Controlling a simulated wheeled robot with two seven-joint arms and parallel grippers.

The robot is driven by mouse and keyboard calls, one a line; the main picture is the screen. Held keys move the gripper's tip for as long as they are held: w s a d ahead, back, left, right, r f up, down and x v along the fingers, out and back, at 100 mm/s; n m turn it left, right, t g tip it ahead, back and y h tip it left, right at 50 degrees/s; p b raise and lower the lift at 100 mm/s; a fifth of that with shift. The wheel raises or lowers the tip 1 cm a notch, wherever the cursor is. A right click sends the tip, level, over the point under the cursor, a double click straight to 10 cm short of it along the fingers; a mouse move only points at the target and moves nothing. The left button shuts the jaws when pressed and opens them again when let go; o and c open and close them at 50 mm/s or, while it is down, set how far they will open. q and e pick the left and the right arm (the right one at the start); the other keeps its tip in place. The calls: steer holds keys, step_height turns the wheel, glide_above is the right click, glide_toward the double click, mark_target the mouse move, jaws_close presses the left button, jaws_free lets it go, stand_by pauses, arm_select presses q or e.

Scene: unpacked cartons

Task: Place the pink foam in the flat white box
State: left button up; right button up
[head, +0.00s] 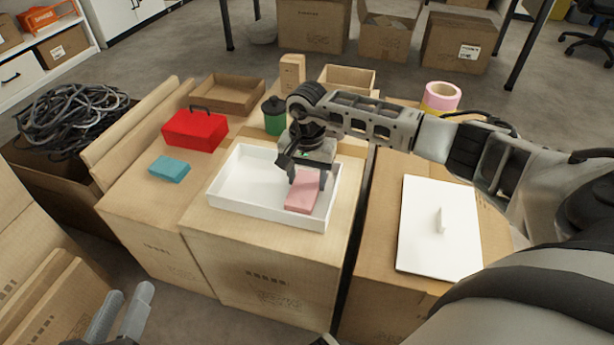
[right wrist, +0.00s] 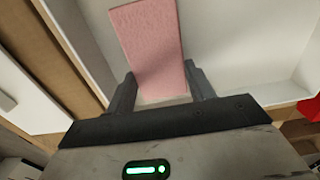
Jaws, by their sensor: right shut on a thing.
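The pink foam (head: 303,193) is a flat block at the right side of the flat white box (head: 226,211), within its walls in the head view. The box is open and stands on the middle carton. My right gripper (head: 306,175) is over the box and shut on the pink foam. In the right wrist view the foam (right wrist: 149,40) sits between the two fingers (right wrist: 160,88), with the white box floor (right wrist: 230,45) behind it. I cannot tell whether the foam touches the floor. My left gripper (head: 122,310) is at the lower left, away from the box, its fingers apart and empty.
A white lid (head: 425,240) with a handle lies on the right carton. A teal block (head: 169,169) and a red toolbox (head: 194,131) are on the left carton. A green canister (head: 274,118) stands behind the box. Coiled black cables (head: 70,115) fill a carton at far left.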

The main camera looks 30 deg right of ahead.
mark_target(307, 181)
steer(key=o, duration=0.9)
steer(key=shift+f, duration=0.1)
arm_select(q)
steer(key=shift+f, duration=0.1)
arm_select(e)
steer(key=shift+o, duration=0.2)
steer(key=shift+r+p, duration=0.3)
steer(key=shift+r, duration=0.05)
arm_select(q)
steer(key=f+p, duration=0.1)
steer(key=a+f+m+g+y+p, duration=0.1)
steer(key=p, duration=0.1)
steer(key=shift+s+a+g+y, duration=0.1)
steer(key=shift+s+g+y, duration=0.2)
steer(key=shift+s, duration=0.1)
arm_select(e)
step_height(307, 181, up, 12)
steer(key=shift+f, duration=0.15)
arm_select(q)
steer(key=shift+w+r, duration=0.2)
